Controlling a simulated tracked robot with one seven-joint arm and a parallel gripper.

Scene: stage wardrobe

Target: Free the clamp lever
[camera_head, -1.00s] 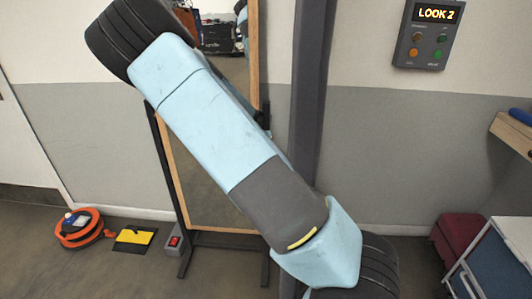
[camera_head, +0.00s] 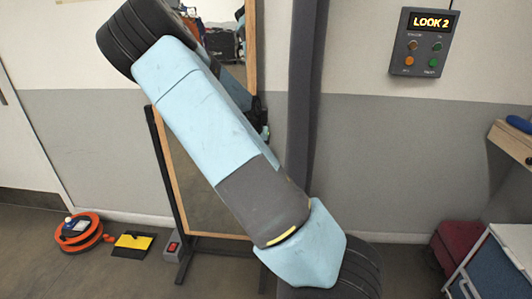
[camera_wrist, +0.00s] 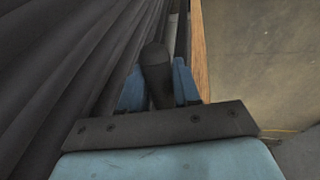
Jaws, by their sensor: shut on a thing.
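In the wrist view my gripper (camera_wrist: 159,84) has its two blue fingers on either side of a dark, round-ended lever (camera_wrist: 155,64) and is shut on it. The lever's lower part is hidden by the gripper's dark front plate. In the head view my arm covers most of this area, and the gripper cannot be made out clearly. A standing mirror with a wooden frame (camera_head: 168,160) is behind the arm. Its wooden edge (camera_wrist: 198,45) also shows close to the right of the fingers in the wrist view.
Dark pleated cloth (camera_wrist: 65,60) fills the wrist view's left side. In the head view, an orange cable reel (camera_head: 78,232), a yellow-black pad (camera_head: 132,244) and a red-switch box (camera_head: 173,247) lie on the floor at left. A control panel (camera_head: 422,42) reads "LOOK 2".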

